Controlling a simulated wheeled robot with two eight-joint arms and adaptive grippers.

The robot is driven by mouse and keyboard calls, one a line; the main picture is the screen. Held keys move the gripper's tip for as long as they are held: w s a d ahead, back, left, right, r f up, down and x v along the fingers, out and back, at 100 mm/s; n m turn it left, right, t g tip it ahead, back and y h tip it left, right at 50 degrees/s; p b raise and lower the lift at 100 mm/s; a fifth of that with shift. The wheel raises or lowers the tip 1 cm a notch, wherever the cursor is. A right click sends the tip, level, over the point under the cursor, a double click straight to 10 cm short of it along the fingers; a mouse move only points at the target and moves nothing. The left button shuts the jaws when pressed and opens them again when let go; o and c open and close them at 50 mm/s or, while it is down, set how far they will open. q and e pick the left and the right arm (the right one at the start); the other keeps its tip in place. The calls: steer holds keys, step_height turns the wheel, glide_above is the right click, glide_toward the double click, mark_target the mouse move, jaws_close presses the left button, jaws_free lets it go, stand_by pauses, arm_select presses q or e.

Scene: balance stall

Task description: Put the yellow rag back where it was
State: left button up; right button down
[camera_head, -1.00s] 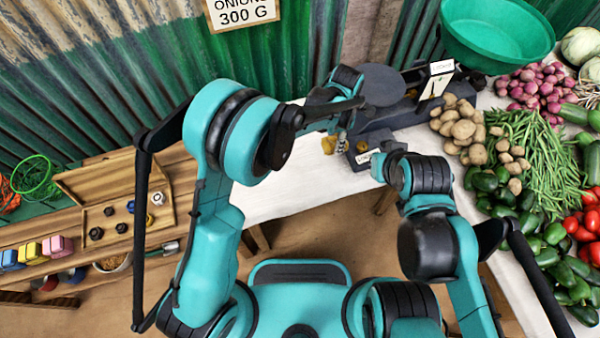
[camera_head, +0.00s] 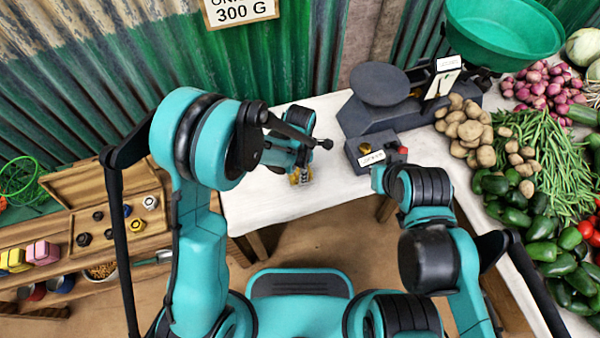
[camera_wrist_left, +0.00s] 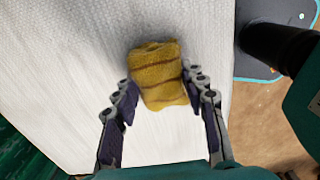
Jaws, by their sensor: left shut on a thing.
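The yellow rag (camera_wrist_left: 157,78) with brown stripes is between the two fingers of my left gripper (camera_wrist_left: 161,98) in the left wrist view. The gripper is shut on it. White cloth shows behind the rag; whether the rag touches it I cannot tell. In the head view my left gripper (camera_head: 300,174) is over the front part of the white-covered table (camera_head: 270,200), left of the scale, with a bit of yellow showing at its fingers. My right arm's end is by the dark box, and its gripper fingers are hidden.
The dark scale (camera_head: 380,85) with a round plate stands at the back. A small dark box (camera_head: 372,150) with a label is in front of it. Potatoes (camera_head: 465,125) and other vegetables fill the right. An open wooden box (camera_head: 115,215) with weights is at left. The table's middle is clear.

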arm_select(q)
steer(key=shift+f, duration=0.25)
steer(key=shift+f, duration=0.1)
steer(key=o, duration=0.7)
steer(key=shift+f, duration=0.1)
steer(key=o, duration=0.4)
steer(key=shift+r, duration=0.2)
